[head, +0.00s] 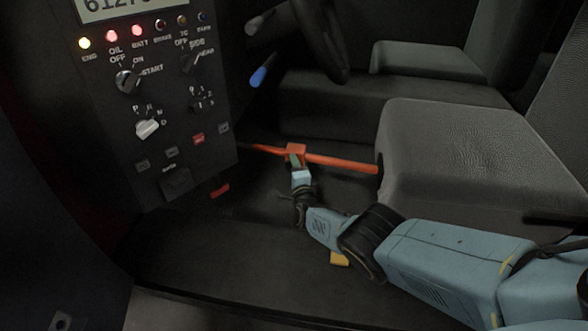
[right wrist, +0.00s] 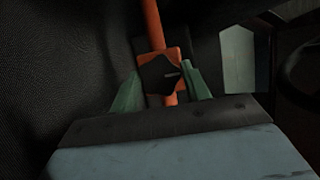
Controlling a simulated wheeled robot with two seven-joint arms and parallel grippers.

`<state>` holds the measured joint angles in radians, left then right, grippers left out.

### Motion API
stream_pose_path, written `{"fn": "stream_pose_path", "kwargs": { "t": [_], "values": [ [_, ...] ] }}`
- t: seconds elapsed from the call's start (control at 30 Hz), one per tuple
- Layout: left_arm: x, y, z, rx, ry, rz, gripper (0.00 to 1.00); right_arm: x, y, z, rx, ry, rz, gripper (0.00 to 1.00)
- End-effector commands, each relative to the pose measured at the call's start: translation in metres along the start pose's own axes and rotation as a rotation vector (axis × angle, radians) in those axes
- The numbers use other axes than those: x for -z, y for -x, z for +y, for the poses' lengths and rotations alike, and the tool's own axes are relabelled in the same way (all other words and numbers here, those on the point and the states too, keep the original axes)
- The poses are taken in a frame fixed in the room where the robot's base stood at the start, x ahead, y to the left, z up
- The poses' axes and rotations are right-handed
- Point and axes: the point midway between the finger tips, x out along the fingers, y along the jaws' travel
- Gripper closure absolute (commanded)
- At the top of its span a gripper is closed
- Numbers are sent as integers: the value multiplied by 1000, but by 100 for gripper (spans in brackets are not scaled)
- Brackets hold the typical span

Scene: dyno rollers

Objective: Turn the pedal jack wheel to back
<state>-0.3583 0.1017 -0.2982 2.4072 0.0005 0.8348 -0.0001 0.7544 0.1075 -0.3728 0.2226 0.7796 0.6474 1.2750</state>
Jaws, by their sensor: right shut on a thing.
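The pedal jack (head: 342,163) is an orange bar with a square orange block, lying across the footwell between the console side and the front of the seat. In the right wrist view its orange bar (right wrist: 153,25) runs up from the block. The dark jack wheel (right wrist: 160,75) sits on the block, between the two green fingers of my right gripper (right wrist: 160,90). My right gripper (head: 297,161) is shut on the wheel, reaching in from the lower right. In the head view the wheel is hidden by the gripper. My left gripper is not in view.
A control console (head: 150,90) with lamps and knobs stands at the left. A grey seat (head: 470,155) is at the right, close to the bar's right end. A steering wheel (head: 320,40) with a blue-tipped lever (head: 260,76) is above. The dark floor (head: 230,260) in front is mostly clear.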

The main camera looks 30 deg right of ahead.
Motion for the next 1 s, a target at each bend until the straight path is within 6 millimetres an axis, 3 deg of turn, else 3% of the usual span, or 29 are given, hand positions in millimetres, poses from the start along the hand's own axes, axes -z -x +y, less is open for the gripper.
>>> {"fn": "stream_pose_path", "kwargs": {
  "t": [0.43,0.47,0.6,1.0],
  "values": [
    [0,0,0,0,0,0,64,0,0,0,1,-7,0,76],
    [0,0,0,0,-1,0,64,0,0,0,1,-7,0,52],
    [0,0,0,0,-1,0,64,0,0,0,1,-6,0,34],
    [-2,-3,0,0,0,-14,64,0,2,0,1,-4,0,32]
  ]
}}
